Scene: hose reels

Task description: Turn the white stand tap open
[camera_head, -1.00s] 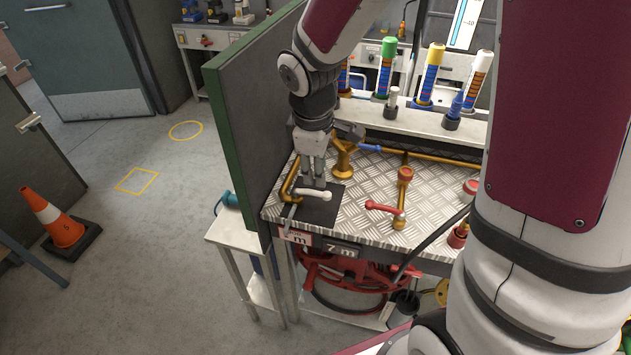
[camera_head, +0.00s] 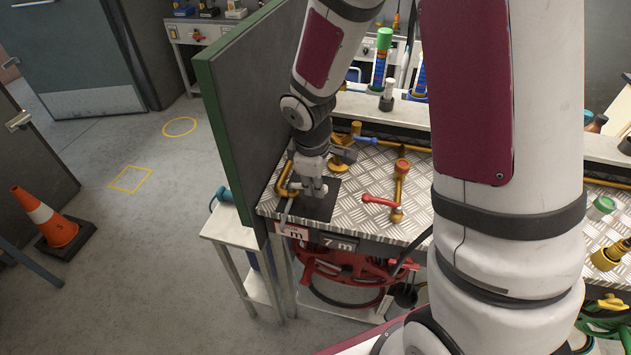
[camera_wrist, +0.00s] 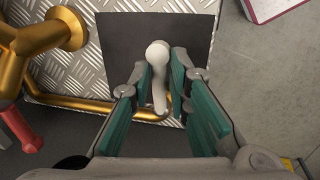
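The white stand tap's lever (camera_wrist: 158,88) shows in the wrist view, with its rounded end (camera_wrist: 157,50) at the top. In the head view my gripper (camera_head: 312,188) is low over the dark square plate (camera_head: 322,208) at the bench's left end and hides most of the lever. A brass pipe (camera_head: 283,180) bends beside it.
A red-lever tap (camera_head: 380,201) stands to the right on the chequer-plate bench. A brass fitting (camera_wrist: 55,38) is close at the left in the wrist view. A tall green-edged panel (camera_head: 232,120) stands close left of my arm. A red hose reel (camera_head: 345,272) is below.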

